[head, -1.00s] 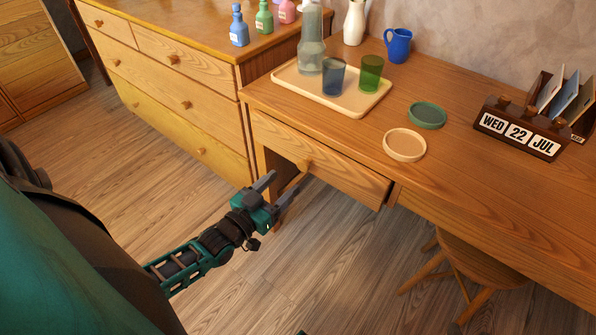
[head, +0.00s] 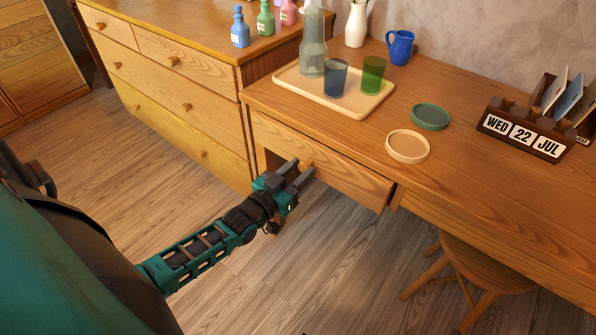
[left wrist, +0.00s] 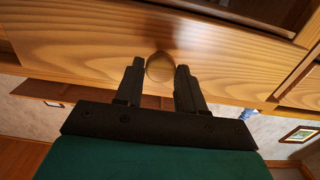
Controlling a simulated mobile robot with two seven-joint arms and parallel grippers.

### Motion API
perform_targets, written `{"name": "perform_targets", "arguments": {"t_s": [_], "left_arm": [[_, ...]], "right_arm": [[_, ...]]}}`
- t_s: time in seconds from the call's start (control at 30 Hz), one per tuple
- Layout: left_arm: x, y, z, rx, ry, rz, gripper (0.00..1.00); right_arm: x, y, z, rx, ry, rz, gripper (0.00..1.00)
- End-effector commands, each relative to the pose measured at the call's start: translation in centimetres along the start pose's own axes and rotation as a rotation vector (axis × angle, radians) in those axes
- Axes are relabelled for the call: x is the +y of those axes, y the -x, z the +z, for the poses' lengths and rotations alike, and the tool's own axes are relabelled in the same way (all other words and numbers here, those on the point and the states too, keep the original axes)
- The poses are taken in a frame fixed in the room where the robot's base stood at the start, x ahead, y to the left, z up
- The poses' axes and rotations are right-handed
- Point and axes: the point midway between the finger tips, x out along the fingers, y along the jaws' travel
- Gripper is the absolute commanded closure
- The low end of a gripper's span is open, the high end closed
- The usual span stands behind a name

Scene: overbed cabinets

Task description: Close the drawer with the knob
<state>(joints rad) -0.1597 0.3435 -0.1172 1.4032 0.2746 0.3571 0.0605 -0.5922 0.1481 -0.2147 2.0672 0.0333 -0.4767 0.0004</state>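The wooden desk drawer (head: 345,177) stands partly pulled out, its front standing proud of the desk frame. Its round wooden knob (head: 307,164) is on the drawer front, partly hidden by my left gripper (head: 303,170). In the left wrist view, the knob (left wrist: 160,67) sits between the two dark fingertips of the left gripper (left wrist: 160,72). The fingers are apart, one on each side of the knob; I cannot tell whether they touch it. The drawer front (left wrist: 235,62) fills much of that view. My right gripper is not in view.
The desk top (head: 465,175) holds a tray (head: 352,108) with a bottle and glasses, two coasters, a blue jug (head: 400,46) and a calendar block (head: 523,130). A chest of drawers (head: 180,85) stands left of the desk. A stool (head: 470,262) is under the desk.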

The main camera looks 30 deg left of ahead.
Motion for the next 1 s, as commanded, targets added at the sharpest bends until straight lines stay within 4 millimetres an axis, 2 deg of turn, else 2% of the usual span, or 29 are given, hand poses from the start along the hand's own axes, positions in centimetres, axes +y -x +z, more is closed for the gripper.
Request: {"name": "perform_targets", "arguments": {"t_s": [0.03, 0.4, 0.67, 0.9, 1.0], "left_arm": [[0.0, 0.0, 0.0, 0.0, 0.0, 0.0, 0.66], [0.0, 0.0, 0.0, 0.0, 0.0, 0.0, 1.0], [0.0, -0.2, 0.0, 0.001, 0.0, 0.0, 1.0], [0.0, -3.4, 0.2, 0.002, 0.0, 0.0, 1.0], [0.0, -4.1, 0.1, 0.0, 0.0, 0.0, 1.0]], "right_arm": [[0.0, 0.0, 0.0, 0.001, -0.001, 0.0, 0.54], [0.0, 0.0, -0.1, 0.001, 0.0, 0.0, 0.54], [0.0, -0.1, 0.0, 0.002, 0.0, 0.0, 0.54], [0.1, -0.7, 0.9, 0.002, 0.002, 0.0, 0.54], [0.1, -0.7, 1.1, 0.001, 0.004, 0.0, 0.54]]}}
